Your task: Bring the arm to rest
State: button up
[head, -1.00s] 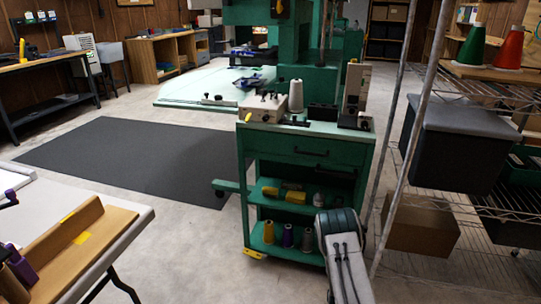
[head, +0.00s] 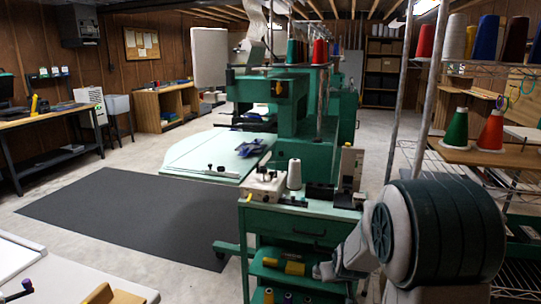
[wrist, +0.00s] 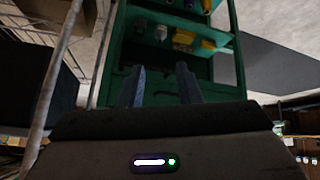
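My arm (head: 430,235) fills the lower right of the head view, raised and folded in front of the green cart (head: 300,214). In the wrist view my gripper (wrist: 160,85) shows its two dark fingers standing apart with nothing between them. Beyond the fingers is the green cart (wrist: 108,62), seen from an odd angle, with yellow and pale items on its shelf. The fingers look clear of the cart, though the exact distance cannot be told.
A wire shelf with thread cones, one green (head: 456,131) and one red (head: 491,131), stands close at right. A white table (head: 75,278) is at lower left. A large green machine (head: 300,110) stands behind the cart. The dark mat (head: 125,212) is clear.

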jog(key=s+a+r+g+p, duration=0.2)
jog(key=s+r+p, duration=0.3)
jog(key=s+r, duration=0.6)
jog(key=s+a+r+m+g+p, duration=0.1)
jog(key=s+r+p, duration=0.5)
jog(key=s+r, duration=0.6)
jog(key=s+a+g, duration=0.1)
jog(key=s, duration=0.4)
jog(key=shift+s+g+y, duration=0.2)
jog(key=shift+g+y, duration=0.1)
jog(key=shift+y, duration=0.1)
